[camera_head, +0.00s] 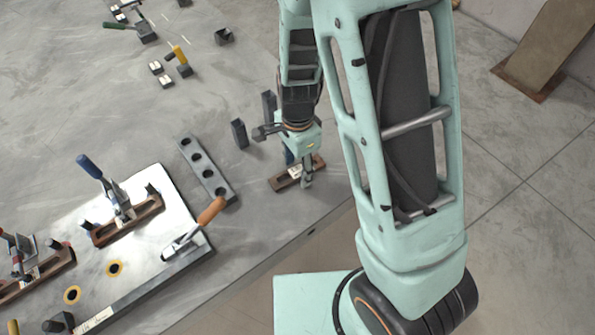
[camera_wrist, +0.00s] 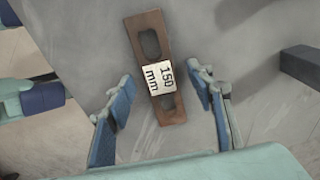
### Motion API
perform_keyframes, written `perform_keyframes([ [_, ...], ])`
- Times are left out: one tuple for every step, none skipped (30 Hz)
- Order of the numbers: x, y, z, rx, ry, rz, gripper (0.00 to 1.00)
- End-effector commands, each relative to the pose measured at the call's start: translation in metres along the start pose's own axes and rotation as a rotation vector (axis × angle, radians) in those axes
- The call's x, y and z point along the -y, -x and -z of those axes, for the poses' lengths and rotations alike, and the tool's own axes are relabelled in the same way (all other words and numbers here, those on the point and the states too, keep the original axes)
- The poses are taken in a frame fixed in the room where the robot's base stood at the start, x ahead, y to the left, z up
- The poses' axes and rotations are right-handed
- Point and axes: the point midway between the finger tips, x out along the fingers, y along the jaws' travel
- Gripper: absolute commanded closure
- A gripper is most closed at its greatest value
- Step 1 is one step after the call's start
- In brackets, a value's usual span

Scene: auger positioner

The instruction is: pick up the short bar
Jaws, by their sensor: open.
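The short bar is a brown, rust-coloured flat bar (camera_wrist: 149,50) with two slots and a white label reading 150 mm. In the wrist view it lies on the grey table, slightly tilted, between my gripper's blue-padded fingers. My gripper (camera_wrist: 162,90) is open, with one finger on each side of the bar's label and visible room on both sides. In the head view my gripper (camera_head: 299,170) points down over the bar (camera_head: 281,184) near the table's front edge and hides part of it. I cannot tell its exact height above the bar.
A grey bar with holes (camera_head: 207,171) lies left of the gripper. Dark upright blocks (camera_head: 239,134) stand just behind it. A light fixture plate (camera_head: 150,262) with clamps and brown bars is at the lower left. Small parts (camera_head: 180,60) lie farther back.

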Motion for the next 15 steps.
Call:
perform_keyframes([
  [0.0001, 0.0003, 0.0, 0.0, 0.0, 0.0, 0.51],
  [0.0001, 0.0003, 0.0, 0.0, 0.0, 0.0, 0.53],
  [0.0001, 0.0003, 0.0, 0.0, 0.0, 0.0, 0.57],
  [0.0002, 0.0004, 0.0, 0.0, 0.0, 0.0, 0.61],
  [0.0001, 0.0004, 0.0, 0.0, 0.0, 0.0, 0.64],
  [0.0002, 0.0005, 0.0, 0.0, 0.0, 0.0, 0.68],
  [0.0002, 0.0005, 0.0, 0.0, 0.0, 0.0, 0.72],
  [0.0002, 0.0005, 0.0, 0.0, 0.0, 0.0, 0.75],
  [0.0002, 0.0005, 0.0, 0.0, 0.0, 0.0, 0.79],
  [0.0002, 0.0005, 0.0, 0.0, 0.0, 0.0, 0.83],
  [0.0002, 0.0005, 0.0, 0.0, 0.0, 0.0, 0.86],
  [0.0002, 0.0006, 0.0, 0.0, 0.0, 0.0, 0.9],
  [0.0002, 0.0006, 0.0, 0.0, 0.0, 0.001, 0.94],
  [0.0002, 0.0006, 0.0, 0.0, 0.0, 0.0, 0.97],
  [0.0002, 0.0006, 0.0, 0.0, 0.0, 0.001, 1.0],
])
